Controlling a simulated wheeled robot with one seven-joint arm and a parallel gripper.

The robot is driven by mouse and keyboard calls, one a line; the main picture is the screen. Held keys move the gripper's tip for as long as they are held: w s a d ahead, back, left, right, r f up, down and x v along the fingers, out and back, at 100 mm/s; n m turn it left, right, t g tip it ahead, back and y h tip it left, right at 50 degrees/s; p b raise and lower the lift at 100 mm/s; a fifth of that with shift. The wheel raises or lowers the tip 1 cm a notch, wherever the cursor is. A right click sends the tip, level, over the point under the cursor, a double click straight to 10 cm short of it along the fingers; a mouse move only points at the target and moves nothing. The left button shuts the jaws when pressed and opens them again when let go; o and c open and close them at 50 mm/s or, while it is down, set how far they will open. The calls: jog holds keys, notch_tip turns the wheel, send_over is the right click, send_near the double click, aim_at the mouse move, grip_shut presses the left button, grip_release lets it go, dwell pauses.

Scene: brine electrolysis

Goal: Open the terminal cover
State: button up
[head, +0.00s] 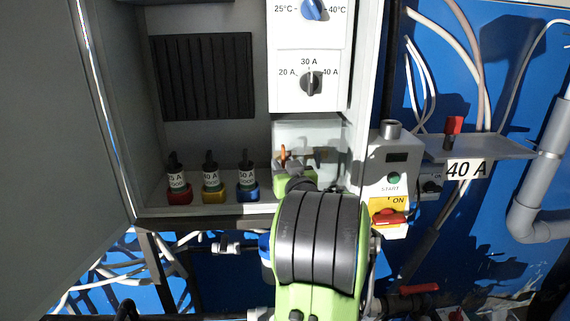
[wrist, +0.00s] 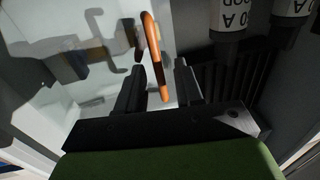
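The terminal cover (head: 306,132) is a pale, see-through panel in the lower right of the open cabinet, below the dial panel. It looks closed. Its orange handle (head: 283,153) stands at the left side of the cover, partly hidden by my gripper (head: 297,163). In the wrist view the orange handle (wrist: 152,45) runs between the two black fingers of my gripper (wrist: 159,72). The fingers are apart, with a gap visible on each side of the handle. The cover (wrist: 88,88) fills the left of the wrist view, with shadows on it.
Fuses with red (head: 179,196), yellow (head: 215,192) and blue (head: 248,192) bases stand left of my gripper. The cabinet door (head: 50,120) hangs open at left. A START control box (head: 390,165) is close at right, and a 40 A shelf (head: 480,148) lies beyond it.

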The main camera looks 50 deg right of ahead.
grip_shut()
dwell(1.4)
